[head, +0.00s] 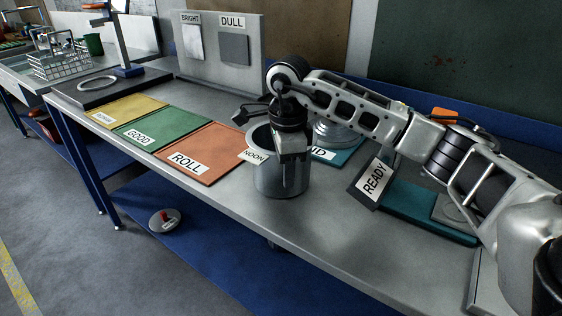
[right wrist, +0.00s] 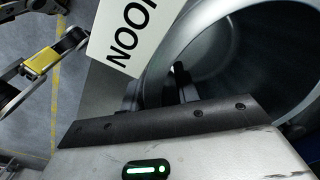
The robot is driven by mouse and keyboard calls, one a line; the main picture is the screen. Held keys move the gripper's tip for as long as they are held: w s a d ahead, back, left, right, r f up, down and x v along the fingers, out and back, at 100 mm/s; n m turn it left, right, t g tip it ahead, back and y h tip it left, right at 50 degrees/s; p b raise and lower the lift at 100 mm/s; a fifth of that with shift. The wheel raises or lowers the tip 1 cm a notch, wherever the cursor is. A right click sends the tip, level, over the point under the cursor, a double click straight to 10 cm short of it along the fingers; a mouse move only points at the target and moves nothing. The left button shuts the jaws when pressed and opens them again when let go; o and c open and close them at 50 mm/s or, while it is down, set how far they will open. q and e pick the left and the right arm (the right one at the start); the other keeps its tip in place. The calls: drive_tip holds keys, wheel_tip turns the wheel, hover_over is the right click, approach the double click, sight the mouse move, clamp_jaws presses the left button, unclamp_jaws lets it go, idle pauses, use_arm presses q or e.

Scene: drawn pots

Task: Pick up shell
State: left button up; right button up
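The shell appears to be the grey metal cylindrical pot (head: 281,182), open at the top, standing upright on the bench with a white NOON tag (head: 255,156) at its rim. In the right wrist view its hollow inside (right wrist: 235,60) fills the upper right, and the tag (right wrist: 130,35) is at the top. My right gripper (head: 292,160) points down at the pot's rim. In the right wrist view its dark fingers (right wrist: 158,92) stand apart, one outside the wall and one inside, with a gap showing. Finger contact is hard to see.
Yellow, green GOOD (head: 160,130) and orange ROLL (head: 205,165) mats lie left of the pot. The bench front (head: 340,235) is clear.

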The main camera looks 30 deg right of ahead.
drive_tip(key=shift+c, duration=0.3)
clamp_jaws()
drive_tip(key=shift+r, duration=0.1)
wheel_tip(320, 180, up, 10)
drive_tip(key=shift+f, duration=0.1)
